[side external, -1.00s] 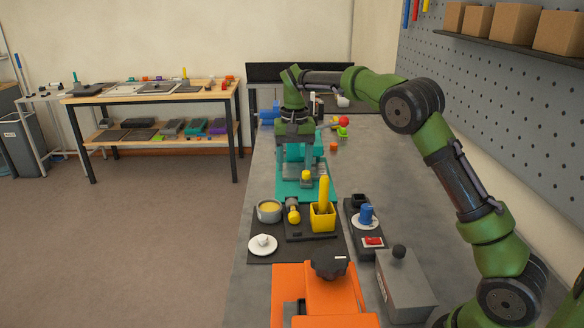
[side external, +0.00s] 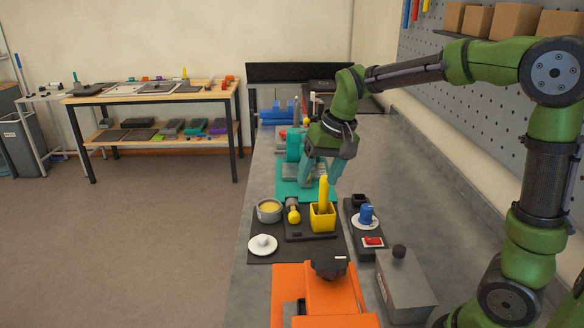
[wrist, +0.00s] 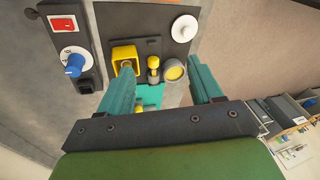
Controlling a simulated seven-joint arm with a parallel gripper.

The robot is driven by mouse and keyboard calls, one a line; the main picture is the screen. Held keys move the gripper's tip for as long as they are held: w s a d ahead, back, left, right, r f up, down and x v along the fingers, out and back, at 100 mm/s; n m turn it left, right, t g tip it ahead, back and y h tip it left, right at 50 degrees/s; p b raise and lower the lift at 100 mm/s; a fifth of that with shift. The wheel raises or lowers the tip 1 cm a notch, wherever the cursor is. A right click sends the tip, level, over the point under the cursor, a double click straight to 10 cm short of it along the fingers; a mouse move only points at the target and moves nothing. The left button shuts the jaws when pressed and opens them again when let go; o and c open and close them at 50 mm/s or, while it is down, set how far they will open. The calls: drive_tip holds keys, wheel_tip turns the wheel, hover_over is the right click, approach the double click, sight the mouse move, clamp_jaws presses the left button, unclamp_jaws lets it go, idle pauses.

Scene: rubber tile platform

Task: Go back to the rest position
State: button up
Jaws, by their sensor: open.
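My gripper (side external: 321,176) has two teal fingers, spread apart and empty. In the side view it hangs tilted above the bench, behind the yellow box (side external: 322,219) and over the teal base (side external: 290,190). The wrist view shows my gripper (wrist: 162,74) with a wide gap between its fingers. The yellow box also shows there (wrist: 124,52), partly covered by the left finger. A yellow stick (side external: 323,192) stands in the box in the side view.
A dark board holds a grey cup (side external: 269,210), a yellow-topped knob (side external: 293,210) and a white dish (side external: 262,245). A blue knob (side external: 366,213), a red switch (side external: 373,241) and a grey box (side external: 405,284) stand to the right. An orange block (side external: 330,293) is in front.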

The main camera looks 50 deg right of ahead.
drive_tip(key=s+a+r+n+t, duration=0.1)
drive_tip(key=s+a+t, duration=0.1)
drive_tip(key=s, duration=0.6)
drive_tip(key=s+a+r+t, duration=0.1)
drive_tip(key=s+a+t, duration=0.1)
drive_tip(key=s, duration=0.6)
drive_tip(key=shift+a+r+n+y, duration=0.2)
drive_tip(key=shift+a+n+y, duration=0.2)
drive_tip(key=shift+a, duration=0.35)
